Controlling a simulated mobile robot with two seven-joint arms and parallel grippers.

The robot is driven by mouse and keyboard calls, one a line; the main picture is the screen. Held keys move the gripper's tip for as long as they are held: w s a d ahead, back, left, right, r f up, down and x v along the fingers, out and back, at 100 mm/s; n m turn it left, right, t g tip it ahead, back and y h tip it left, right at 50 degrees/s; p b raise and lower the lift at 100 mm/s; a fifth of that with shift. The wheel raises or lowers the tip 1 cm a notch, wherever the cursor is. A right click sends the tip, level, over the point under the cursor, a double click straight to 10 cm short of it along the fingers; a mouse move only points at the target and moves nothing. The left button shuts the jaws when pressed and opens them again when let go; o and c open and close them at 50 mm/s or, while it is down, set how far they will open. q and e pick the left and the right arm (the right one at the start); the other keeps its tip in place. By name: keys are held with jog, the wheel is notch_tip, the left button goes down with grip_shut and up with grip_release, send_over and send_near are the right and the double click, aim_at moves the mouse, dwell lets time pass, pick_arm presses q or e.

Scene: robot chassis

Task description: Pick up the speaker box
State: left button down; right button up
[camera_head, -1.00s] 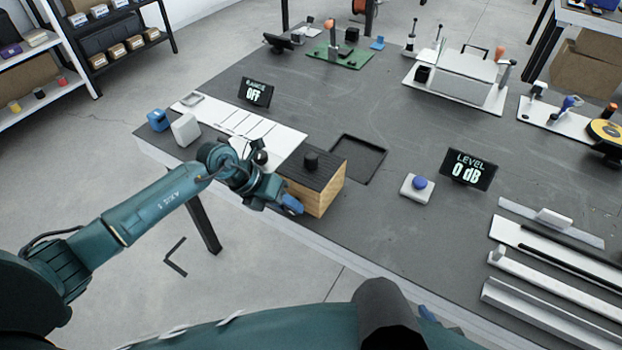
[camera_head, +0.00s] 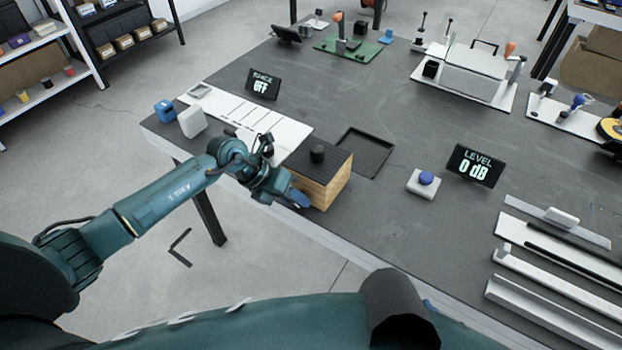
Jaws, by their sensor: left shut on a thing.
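The speaker box (camera_head: 333,186) is a wooden box with a dark ribbed top and a black knob (camera_head: 317,154). It stands near the front edge of the grey table, just left of a dark square recessed tray (camera_head: 366,151). My left gripper (camera_head: 301,197) is at the box's near left end, with a blue fingertip against it. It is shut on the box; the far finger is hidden. The box looks upright and I see no clear gap beneath it. My right gripper is not in view.
A white panel (camera_head: 232,113), an OFF display (camera_head: 263,85) and small blue (camera_head: 165,111) and white (camera_head: 192,121) blocks lie left. A blue-button box (camera_head: 424,184) and LEVEL display (camera_head: 474,166) stand right. White rails (camera_head: 550,275) lie front right. The table's middle is clear.

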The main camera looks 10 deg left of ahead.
pick_arm(q)
notch_tip(320, 180, up, 10)
jog(key=shift+r+b, duration=0.15)
jog(key=shift+b, duration=0.15)
jog(key=shift+d, duration=0.1)
dwell(0.9)
